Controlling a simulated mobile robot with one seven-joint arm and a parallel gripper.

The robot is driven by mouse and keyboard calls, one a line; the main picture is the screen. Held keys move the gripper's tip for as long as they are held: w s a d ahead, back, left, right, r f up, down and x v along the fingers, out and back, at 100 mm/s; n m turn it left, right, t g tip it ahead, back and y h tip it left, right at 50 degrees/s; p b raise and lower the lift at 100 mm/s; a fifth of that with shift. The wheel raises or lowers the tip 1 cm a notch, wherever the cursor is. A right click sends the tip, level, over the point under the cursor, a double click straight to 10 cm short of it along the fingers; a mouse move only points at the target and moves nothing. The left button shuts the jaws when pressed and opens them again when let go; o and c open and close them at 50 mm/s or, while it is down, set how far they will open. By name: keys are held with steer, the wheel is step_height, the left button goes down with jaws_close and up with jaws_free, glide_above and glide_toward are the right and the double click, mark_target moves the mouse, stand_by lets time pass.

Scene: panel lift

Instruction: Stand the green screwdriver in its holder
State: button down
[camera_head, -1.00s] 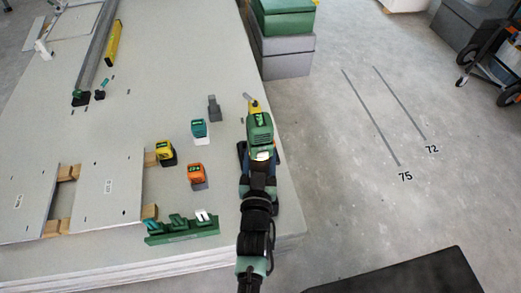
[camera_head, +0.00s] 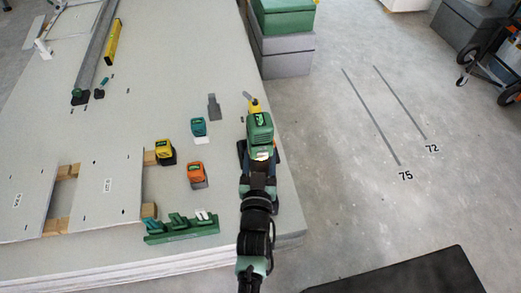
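My gripper (camera_head: 258,136) is above the right part of the board stack. It is seen from behind, and its own housing hides its fingers. A small yellow piece with a grey tip (camera_head: 254,104) shows just beyond it; I cannot tell whether it is touched or held. A green rack (camera_head: 181,231) stands near the front edge of the boards, with green parts and a white part on top. It may be the holder. No green screwdriver can be picked out with certainty. A small teal-and-black item (camera_head: 102,87) lies at the upper left, too small to identify.
Yellow (camera_head: 165,152), orange (camera_head: 195,172) and teal (camera_head: 199,127) box-shaped tools stand left of my arm. A grey piece (camera_head: 214,106) stands behind them. Pale panels on wooden blocks (camera_head: 105,185) lie at left. Green and grey cases (camera_head: 285,50) stand beyond the board edge.

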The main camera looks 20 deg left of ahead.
steer(key=shift+r, duration=0.15)
steer(key=shift+c, duration=1.3)
jaws_free()
steer(key=shift+o, duration=1.3)
steer(key=shift+s+f, duration=0.1)
steer(key=shift+f, duration=0.3)
steer(key=shift+r, duration=0.1)
steer(key=shift+r, duration=0.1)
steer(key=shift+s, duration=0.1)
steer(key=shift+s+d, duration=0.1)
steer(key=shift+p+v, duration=0.55)
steer(key=shift+v, duration=0.45)
